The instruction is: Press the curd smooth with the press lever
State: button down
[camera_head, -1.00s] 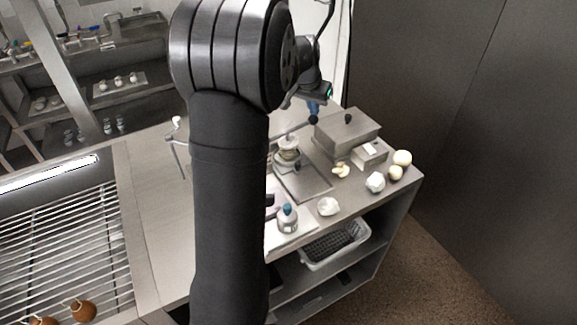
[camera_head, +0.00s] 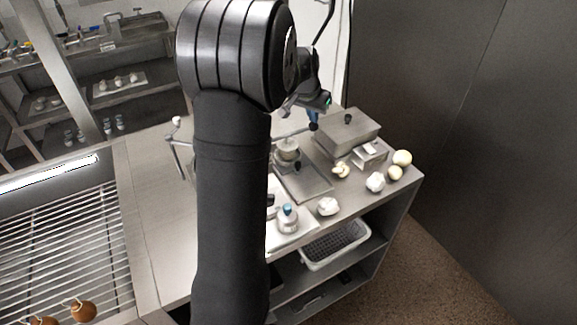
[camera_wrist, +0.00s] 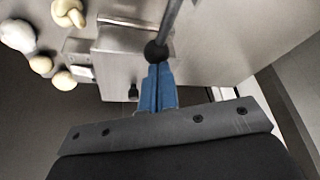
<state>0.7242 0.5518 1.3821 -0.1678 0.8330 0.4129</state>
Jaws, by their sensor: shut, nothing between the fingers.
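The press lever (camera_head: 292,133) is a thin metal rod with a black ball knob (camera_head: 313,126) at its right end. My gripper (camera_head: 314,114) has blue fingers, shut and empty, just above the knob. In the wrist view, the knob (camera_wrist: 156,50) lies right at the tips of my shut fingers (camera_wrist: 154,69), seemingly touching, and the rod (camera_wrist: 170,18) runs away from it. Below the lever, a round metal mould (camera_head: 287,151) stands at the metal tray (camera_head: 309,184). The curd surface inside it cannot be made out. My arm hides the lever's left end.
A lidded metal box (camera_head: 347,131) stands right of the lever. White and yellowish balls, including one white ball (camera_head: 375,182), lie near the counter's right edge. A blue-topped jar (camera_head: 288,219) stands in front. A basket (camera_head: 335,245) sits on the shelf below.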

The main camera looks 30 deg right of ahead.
dwell(0.3)
jog(key=shift+r, duration=2.25)
jog(key=shift+f, duration=0.2)
jog(key=shift+f, duration=2.1)
jog(key=shift+r, duration=2.3)
jog(key=shift+r, duration=2.5)
jog(key=shift+f, duration=0.1)
